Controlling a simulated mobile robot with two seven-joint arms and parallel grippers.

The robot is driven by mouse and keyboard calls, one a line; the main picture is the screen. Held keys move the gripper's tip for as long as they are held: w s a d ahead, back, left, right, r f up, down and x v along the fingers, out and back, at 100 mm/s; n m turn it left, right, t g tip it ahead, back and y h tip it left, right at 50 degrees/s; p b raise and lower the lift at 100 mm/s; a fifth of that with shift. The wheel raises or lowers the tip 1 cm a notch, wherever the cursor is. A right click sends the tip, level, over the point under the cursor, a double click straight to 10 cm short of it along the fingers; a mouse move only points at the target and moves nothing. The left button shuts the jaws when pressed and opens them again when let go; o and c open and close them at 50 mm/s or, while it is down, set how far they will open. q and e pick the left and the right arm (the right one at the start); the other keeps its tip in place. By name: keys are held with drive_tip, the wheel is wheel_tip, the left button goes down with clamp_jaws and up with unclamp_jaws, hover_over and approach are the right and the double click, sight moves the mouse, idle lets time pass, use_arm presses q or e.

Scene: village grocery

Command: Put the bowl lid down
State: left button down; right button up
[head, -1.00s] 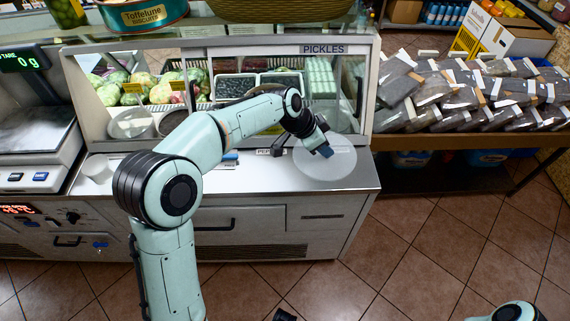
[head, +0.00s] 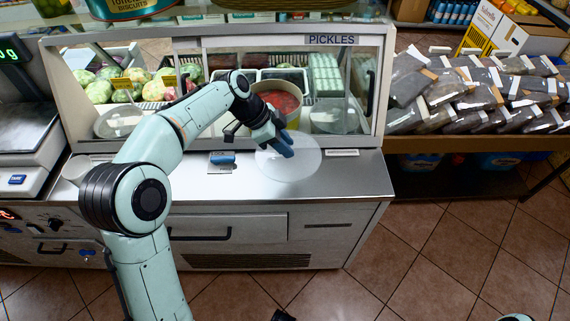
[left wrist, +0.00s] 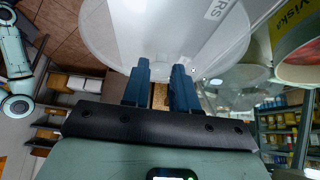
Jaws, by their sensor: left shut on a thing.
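The bowl lid (head: 302,168) is a pale, see-through round disc over the steel counter top (head: 225,190), below the PICKLES case. My left gripper (head: 281,147) is shut on the lid near its back left part. The lid looks about level; I cannot tell whether it touches the counter. In the left wrist view the lid (left wrist: 105,30) spreads beyond my fingers (left wrist: 161,90). A bowl with red contents (head: 284,103) stands behind my left wrist, partly hidden by it; it also shows in the left wrist view (left wrist: 300,48).
The glass-fronted case (head: 210,42) stands at the back of the counter. A blue-handled item (head: 222,160) lies left of the lid, and a white label (head: 342,153) lies right of it. A scale (head: 25,140) stands far left. Counter in front is clear.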

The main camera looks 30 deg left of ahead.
sight(285, 161)
use_arm(q)
wheel_tip(285, 161, down, 7)
drive_tip(key=shift+f+b, duration=0.2)
drive_tip(key=shift+b, duration=0.15)
drive_tip(key=shift+f, duration=0.1)
drive_tip(key=c, duration=0.9)
unclamp_jaws()
drive_tip(key=p+v, duration=0.1)
drive_tip(key=v, duration=1.1)
drive_tip(key=shift+d, duration=0.1)
